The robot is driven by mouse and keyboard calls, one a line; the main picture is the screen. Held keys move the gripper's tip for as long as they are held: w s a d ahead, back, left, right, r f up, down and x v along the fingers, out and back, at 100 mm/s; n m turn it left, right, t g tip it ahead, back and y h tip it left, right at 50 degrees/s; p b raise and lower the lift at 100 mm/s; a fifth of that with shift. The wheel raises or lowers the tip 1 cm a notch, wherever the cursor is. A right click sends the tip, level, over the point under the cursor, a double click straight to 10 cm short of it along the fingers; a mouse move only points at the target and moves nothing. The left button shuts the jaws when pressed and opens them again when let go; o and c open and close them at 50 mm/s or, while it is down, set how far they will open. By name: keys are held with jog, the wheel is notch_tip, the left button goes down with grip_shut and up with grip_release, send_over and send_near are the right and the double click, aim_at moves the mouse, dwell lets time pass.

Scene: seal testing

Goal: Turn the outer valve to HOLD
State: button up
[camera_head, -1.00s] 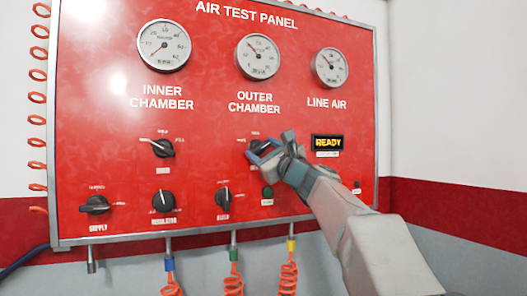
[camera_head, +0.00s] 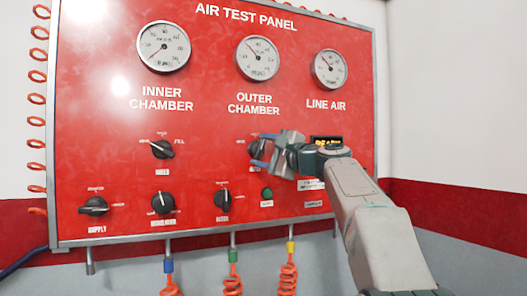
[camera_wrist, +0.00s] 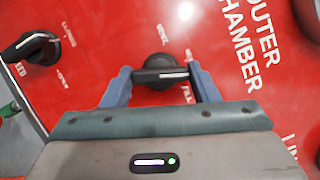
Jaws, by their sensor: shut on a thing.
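The outer valve is a black knob (camera_head: 256,149) below the OUTER CHAMBER lettering on the red panel. In the wrist view the same knob (camera_wrist: 158,72) has its bar lying across the picture. A white mark on the bar points right, toward the OUTER CHAMBER lettering side. My gripper (camera_head: 263,150) is at the knob, one blue finger above and one below it in the head view. In the wrist view my gripper (camera_wrist: 162,82) has a finger at each end of the bar and is shut on it.
The inner chamber valve (camera_head: 162,149) is to the left on the panel (camera_head: 110,140). Supply (camera_head: 94,206), regulator (camera_head: 163,203) and another knob (camera_head: 222,199) sit lower. A green button (camera_head: 267,194) is just below my gripper. My arm partly covers the display (camera_head: 327,141).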

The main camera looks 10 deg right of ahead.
jog(key=shift+n+g, duration=0.6)
jog(key=shift+n, duration=1.1)
jog(key=shift+h, duration=0.3)
jog(key=o, duration=1)
jog(key=b+v, duration=0.5)
jog(key=v, duration=0.8)
jog(key=shift+s+d, duration=0.2)
jog(key=shift+s, duration=0.15)
jog(key=shift+c, duration=0.4)
